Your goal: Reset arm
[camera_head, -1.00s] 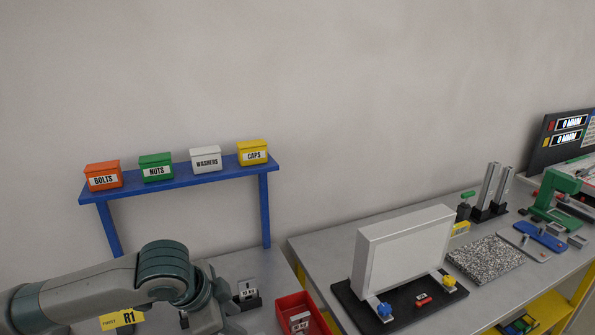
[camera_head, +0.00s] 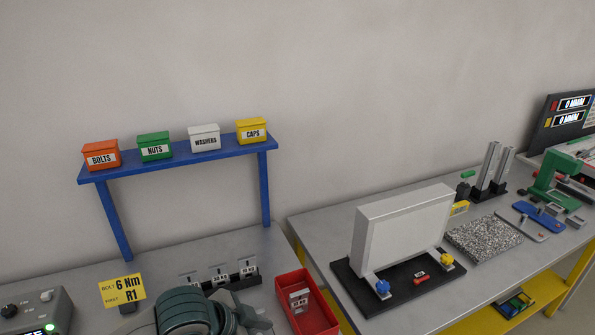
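My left arm comes in at the bottom edge of the head view, with a dark teal joint showing. A grey end piece, seemingly part of my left gripper (camera_head: 250,318), shows just right of the joint, left of the red bin (camera_head: 307,305). Its fingers are mostly cut off or hidden, so I cannot tell whether it is open or shut. My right gripper is not in view.
A yellow torque sign (camera_head: 122,290) and a row of small labelled blocks (camera_head: 220,275) stand behind the arm. A blue shelf (camera_head: 180,160) holds several coloured boxes. A lightbox frame (camera_head: 403,230) stands on the right bench (camera_head: 320,240).

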